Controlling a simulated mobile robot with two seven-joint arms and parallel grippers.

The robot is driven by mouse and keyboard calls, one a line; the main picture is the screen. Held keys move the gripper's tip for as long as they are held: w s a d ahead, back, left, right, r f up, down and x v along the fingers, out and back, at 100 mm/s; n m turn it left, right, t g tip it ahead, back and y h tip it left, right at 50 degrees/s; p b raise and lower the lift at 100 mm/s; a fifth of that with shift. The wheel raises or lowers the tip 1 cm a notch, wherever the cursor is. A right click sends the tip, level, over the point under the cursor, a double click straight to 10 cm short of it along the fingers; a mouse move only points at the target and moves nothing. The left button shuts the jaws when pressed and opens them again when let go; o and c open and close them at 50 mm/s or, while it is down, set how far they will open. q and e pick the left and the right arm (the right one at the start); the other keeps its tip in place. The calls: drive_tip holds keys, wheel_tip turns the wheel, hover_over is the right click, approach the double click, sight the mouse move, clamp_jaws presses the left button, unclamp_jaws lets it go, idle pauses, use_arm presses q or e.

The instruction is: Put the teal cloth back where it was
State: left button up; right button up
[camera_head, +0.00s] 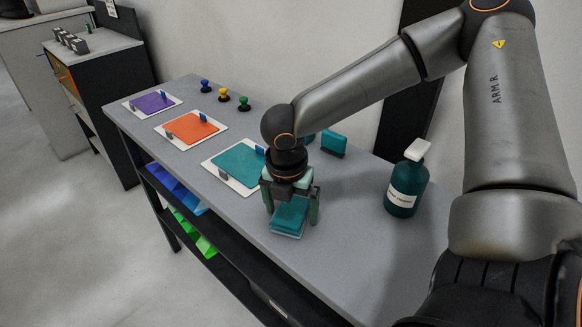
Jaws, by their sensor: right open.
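The folded teal cloth (290,216) lies as a small stack on a pale base on the grey table, near the table's front edge. My right gripper (291,207) points down over it with open fingers, one to each side of the cloth. I cannot tell whether the fingers touch it. The gripper hides the back of the cloth. My left gripper is not in view.
White boards with teal (238,163), orange (187,127) and purple (151,102) sheets lie to the left. A teal block (334,143) stands behind my gripper. A teal spray-type bottle (406,183) stands right. Small knobs (224,95) stand at the back.

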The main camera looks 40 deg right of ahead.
sight(288, 218)
wheel_tip(288, 218, up, 12)
drive_tip(key=a+p, duration=0.1)
drive_tip(key=p, duration=0.1)
drive_tip(key=shift+s+a+r+p, duration=0.15)
drive_tip(key=shift+s+a+p, duration=0.15)
drive_tip(key=shift+s+p, duration=0.1)
